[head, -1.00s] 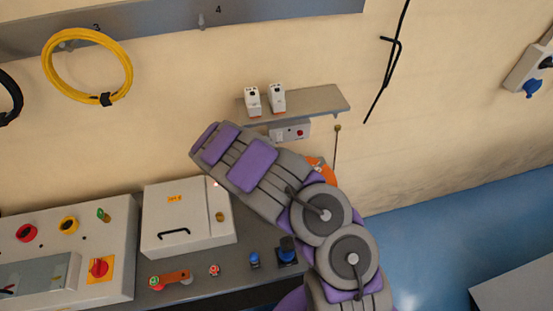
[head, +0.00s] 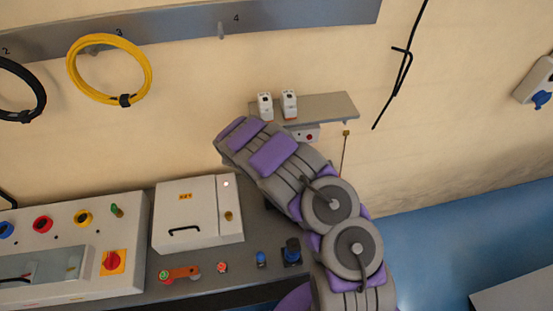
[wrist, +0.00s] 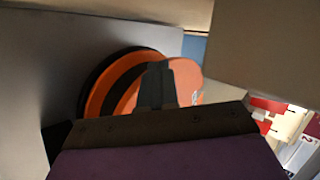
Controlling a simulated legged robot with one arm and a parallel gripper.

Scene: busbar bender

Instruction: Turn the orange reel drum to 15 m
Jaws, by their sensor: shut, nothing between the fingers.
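The orange reel drum (wrist: 128,78) shows in the wrist view as an orange disc with dark bands, beside a grey panel. Its right part is partly covered by my gripper (wrist: 158,84), whose dark fingers are together and empty in front of the drum. I cannot tell whether the fingers touch it. No length reading is legible. In the head view my arm hides the drum and the gripper.
A grey shelf (head: 325,105) with two small white devices is on the wall behind my arm. A white box (head: 198,220) and a control panel (head: 70,245) stand left on the bench. A yellow cable coil (head: 72,75) hangs upper left.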

